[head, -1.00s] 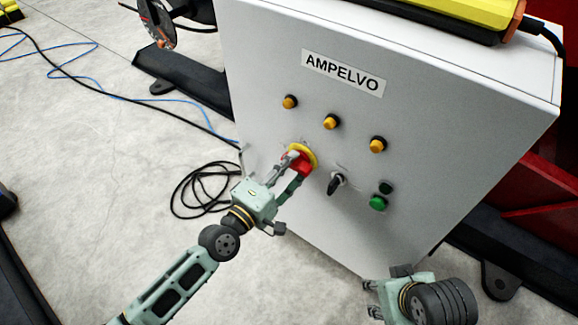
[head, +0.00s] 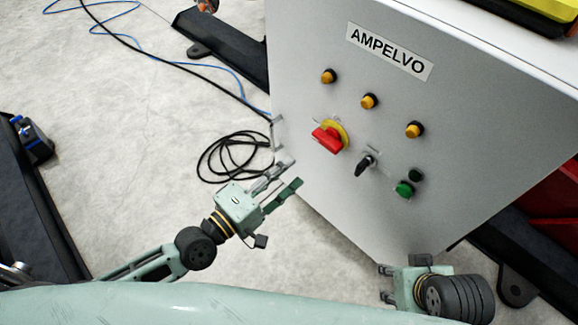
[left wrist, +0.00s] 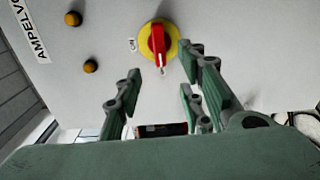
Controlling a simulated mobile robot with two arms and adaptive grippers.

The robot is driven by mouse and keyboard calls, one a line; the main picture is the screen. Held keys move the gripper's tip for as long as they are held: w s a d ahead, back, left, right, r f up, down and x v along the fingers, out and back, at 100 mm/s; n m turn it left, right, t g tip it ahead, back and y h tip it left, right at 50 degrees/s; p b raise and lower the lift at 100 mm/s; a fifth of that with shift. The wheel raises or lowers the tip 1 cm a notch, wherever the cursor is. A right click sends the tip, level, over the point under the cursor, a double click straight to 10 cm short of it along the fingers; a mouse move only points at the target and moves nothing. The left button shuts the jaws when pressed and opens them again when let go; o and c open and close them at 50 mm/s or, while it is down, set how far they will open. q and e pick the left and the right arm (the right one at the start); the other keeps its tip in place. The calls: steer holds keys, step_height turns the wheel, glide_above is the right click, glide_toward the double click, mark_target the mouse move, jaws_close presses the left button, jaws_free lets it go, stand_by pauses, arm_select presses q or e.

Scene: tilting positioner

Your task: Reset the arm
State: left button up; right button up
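A grey control cabinet (head: 310,85) labelled AMPELVO carries a red rotary switch (head: 327,139) on a yellow disc; the switch also shows in the left wrist view (left wrist: 157,42), near an ON label. A black selector (head: 364,165) and a green button (head: 404,189) sit to its right. My left gripper (head: 292,174) is open and empty, apart from the red switch, to its lower left. Its spread fingers also show in the left wrist view (left wrist: 165,100). My right gripper (head: 384,283) is low in front of the cabinet, seen partly; its finger opening is unclear.
Several amber lamps (head: 369,101) line the cabinet above the switch. Coiled black cable (head: 228,157) lies on the floor left of the cabinet. Blue and black cables run across the floor at upper left. A yellow object (head: 548,12) sits on the cabinet top.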

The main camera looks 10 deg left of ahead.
stand_by(0.4)
